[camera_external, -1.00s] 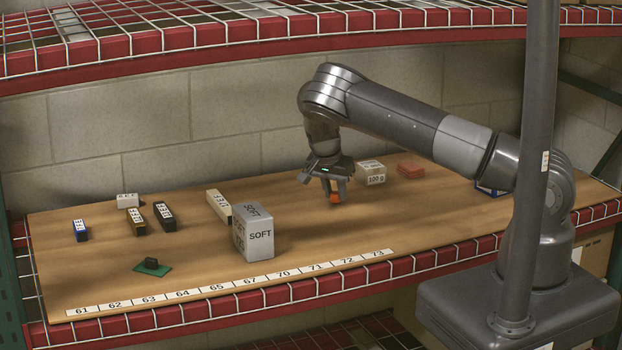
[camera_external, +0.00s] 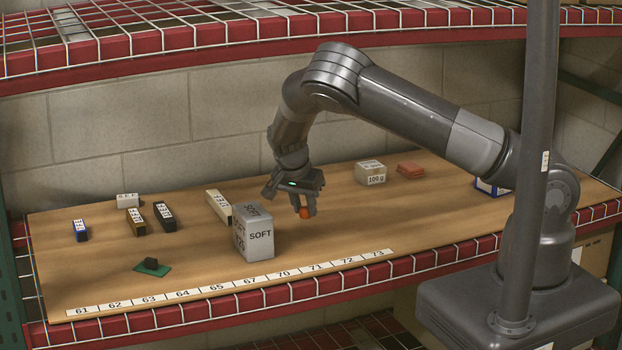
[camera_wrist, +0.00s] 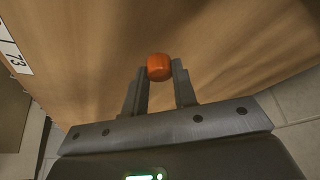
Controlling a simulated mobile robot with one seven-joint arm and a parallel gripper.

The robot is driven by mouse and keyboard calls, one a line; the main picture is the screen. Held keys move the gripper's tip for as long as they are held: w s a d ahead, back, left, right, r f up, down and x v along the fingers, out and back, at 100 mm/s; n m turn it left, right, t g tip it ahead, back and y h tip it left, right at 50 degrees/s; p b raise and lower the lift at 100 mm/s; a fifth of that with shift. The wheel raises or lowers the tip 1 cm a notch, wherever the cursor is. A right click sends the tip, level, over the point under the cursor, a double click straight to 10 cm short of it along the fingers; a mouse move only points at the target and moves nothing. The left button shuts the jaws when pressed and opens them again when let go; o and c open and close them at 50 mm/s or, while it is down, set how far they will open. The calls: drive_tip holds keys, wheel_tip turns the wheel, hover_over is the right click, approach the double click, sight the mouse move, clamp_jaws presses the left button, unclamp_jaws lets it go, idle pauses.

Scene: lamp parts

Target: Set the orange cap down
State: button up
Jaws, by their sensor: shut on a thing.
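The orange cap (camera_external: 304,213) is small and rounded, held between the fingertips of my gripper (camera_external: 304,209) in the external view. My gripper is just right of the large grey SOFT box, over the wooden shelf board (camera_external: 340,228). In the wrist view the orange cap (camera_wrist: 159,67) sits at the ends of the two fingers of my gripper (camera_wrist: 160,76), with bare wood beyond. Whether the cap touches the board is hard to tell.
The grey SOFT box (camera_external: 259,241) stands close to the left of my gripper. A 100 g box (camera_external: 370,173) and a red block (camera_external: 410,169) stand at the back right. Several small labelled blocks and a green plate (camera_external: 152,268) are at left.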

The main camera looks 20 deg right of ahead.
sight(464, 198)
drive_tip(key=shift+s+a, duration=0.35)
drive_tip(key=shift+a, duration=0.05)
drive_tip(key=d+m+g, duration=0.1)
drive_tip(key=d+m, duration=0.2)
drive_tip(key=d, duration=0.5)
drive_tip(key=w+d+r+m+g, duration=0.1)
drive_tip(key=d+m, duration=0.2)
drive_tip(key=d, duration=0.5)
drive_tip(key=w+d+m+g+h, duration=0.1)
drive_tip(key=d+m, duration=0.2)
drive_tip(key=d, duration=0.5)
drive_tip(key=shift+r, duration=0.25)
drive_tip(key=d+m+g+y, duration=0.1)
drive_tip(key=d+m, duration=0.2)
drive_tip(key=d, duration=0.4)
drive_tip(key=d+f+m+g, duration=0.1)
drive_tip(key=d+m, duration=0.3)
drive_tip(key=d, duration=0.3)
drive_tip(key=d+m+g+y, duration=0.1)
drive_tip(key=d+m, duration=0.3)
drive_tip(key=d, duration=0.3)
drive_tip(key=shift+w+d+f+g+y, duration=0.1)
drive_tip(key=shift+w+f+g+y, duration=0.2)
drive_tip(key=shift+g, duration=0.1)
drive_tip(key=shift+d+f+m, duration=0.1)
drive_tip(key=shift+d+m, duration=0.4)
drive_tip(key=shift+d, duration=0.05)
drive_tip(key=shift+s+d+f, duration=0.1)
drive_tip(key=shift+d+f, duration=0.05)
drive_tip(key=shift+f, duration=1.35)
